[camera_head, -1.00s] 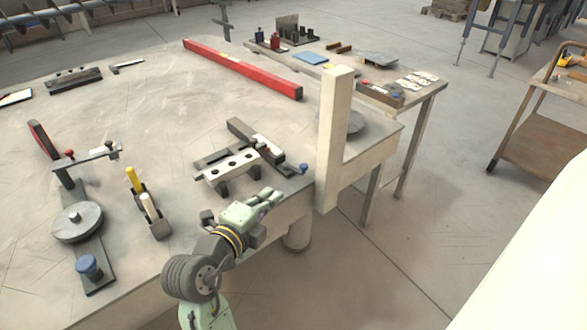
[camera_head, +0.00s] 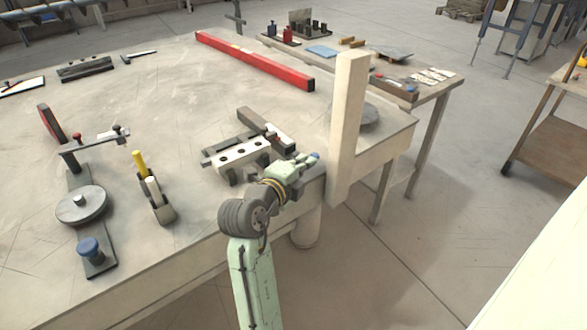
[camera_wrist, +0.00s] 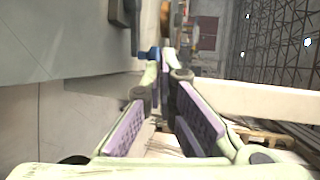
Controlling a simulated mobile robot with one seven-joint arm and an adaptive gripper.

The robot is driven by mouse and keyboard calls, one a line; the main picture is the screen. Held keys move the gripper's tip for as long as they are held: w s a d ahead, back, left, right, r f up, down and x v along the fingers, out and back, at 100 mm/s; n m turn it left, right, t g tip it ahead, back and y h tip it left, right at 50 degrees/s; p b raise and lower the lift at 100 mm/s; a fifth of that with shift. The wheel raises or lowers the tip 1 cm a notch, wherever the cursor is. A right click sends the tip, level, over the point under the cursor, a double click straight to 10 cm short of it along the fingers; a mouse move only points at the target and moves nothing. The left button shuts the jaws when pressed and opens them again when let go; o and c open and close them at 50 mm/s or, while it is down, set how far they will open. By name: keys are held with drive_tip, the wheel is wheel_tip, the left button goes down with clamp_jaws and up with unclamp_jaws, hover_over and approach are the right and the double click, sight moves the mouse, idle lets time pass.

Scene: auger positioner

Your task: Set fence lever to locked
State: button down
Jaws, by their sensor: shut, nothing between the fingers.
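A fixture with a pale, holed block (camera_head: 243,154) and a dark rail (camera_head: 262,126) sits near the table's front right edge. A blue knob (camera_head: 314,156) shows at its right end, by the table edge; I take it to be the fence lever's end, but no label is readable. My gripper (camera_head: 303,163) is shut and empty, its fingertips right by the knob. In the wrist view the blue knob (camera_wrist: 152,53) is just beyond the fingertips (camera_wrist: 167,68). Whether they touch it is unclear. My gripper hides most of the lever in the head view.
A pale upright post (camera_head: 348,125) stands close to the right of my gripper at the table corner. A yellow-handled tool (camera_head: 150,185) and a blue-knobbed fixture (camera_head: 90,250) lie to the left. A red bar (camera_head: 255,62) lies farther back.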

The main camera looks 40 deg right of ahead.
drive_tip(key=shift+x, duration=1.05)
drive_tip(key=shift+s+d+f+n+t+y, duration=0.1)
drive_tip(key=shift+d+n+t+y, duration=0.25)
drive_tip(key=shift+n+t, duration=0.3)
drive_tip(key=shift+d+n+t+y+p, duration=0.2)
drive_tip(key=shift+d+n+t+y, duration=0.15)
drive_tip(key=shift+n+t, duration=0.2)
drive_tip(key=shift+d+n+t+y+p, duration=0.2)
drive_tip(key=shift+n+t+y, duration=0.2)
drive_tip(key=shift+t, duration=0.2)
